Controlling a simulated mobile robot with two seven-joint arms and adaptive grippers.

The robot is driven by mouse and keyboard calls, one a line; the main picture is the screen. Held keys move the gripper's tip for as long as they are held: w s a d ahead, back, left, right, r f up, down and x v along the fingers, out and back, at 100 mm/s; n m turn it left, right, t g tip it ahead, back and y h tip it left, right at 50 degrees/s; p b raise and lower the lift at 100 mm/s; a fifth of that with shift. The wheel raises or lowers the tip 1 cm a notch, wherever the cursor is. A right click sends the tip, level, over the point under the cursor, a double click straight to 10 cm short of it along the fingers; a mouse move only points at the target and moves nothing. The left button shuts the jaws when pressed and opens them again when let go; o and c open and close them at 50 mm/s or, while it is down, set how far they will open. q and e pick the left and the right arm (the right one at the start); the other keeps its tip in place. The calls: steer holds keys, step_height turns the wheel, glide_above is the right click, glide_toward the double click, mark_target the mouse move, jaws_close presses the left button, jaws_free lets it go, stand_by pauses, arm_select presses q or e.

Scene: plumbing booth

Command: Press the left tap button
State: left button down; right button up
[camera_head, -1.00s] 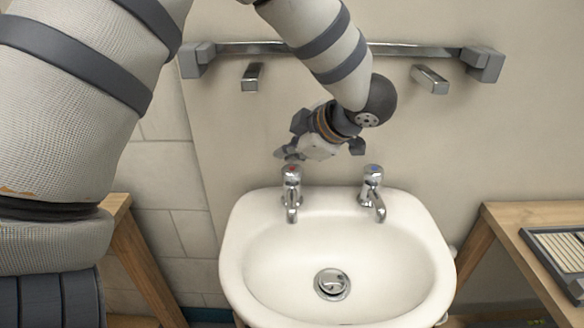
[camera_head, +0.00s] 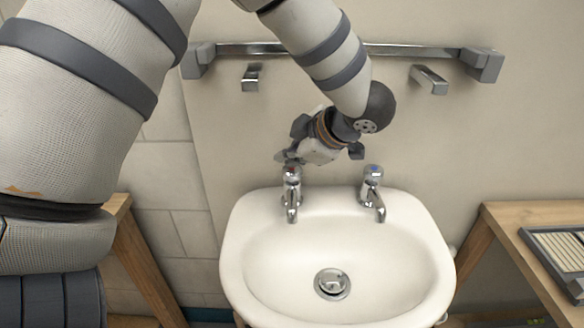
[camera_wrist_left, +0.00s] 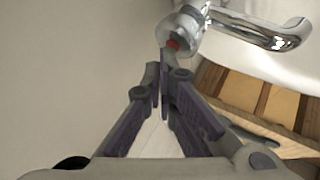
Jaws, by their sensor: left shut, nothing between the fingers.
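The left tap (camera_head: 292,196), chrome with a red mark on its top button, stands on the back left rim of the white sink (camera_head: 240,262). My left gripper (camera_head: 284,157) is shut and empty, with its tips just above that tap's top. In the left wrist view the shut fingertips (camera_wrist_left: 163,75) are close beside the tap's red-marked button (camera_wrist_left: 174,44); I cannot tell whether they touch. The tap's spout (camera_wrist_left: 262,32) points to the right there. The right tap (camera_head: 373,192), with a blue mark, stands apart on the rim. My right gripper is not in view.
A metal rail (camera_head: 420,50) with two grey end blocks runs along the wall above the sink. A wooden bench with a grey tray (camera_head: 541,255) is at the right. The basin is empty.

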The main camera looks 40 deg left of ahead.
mark_target(289, 170)
arm_select(q)
steer(key=shift+f, duration=0.7)
stand_by(0.5)
steer(key=shift+r, duration=1.15)
steer(key=shift+r, duration=2.5)
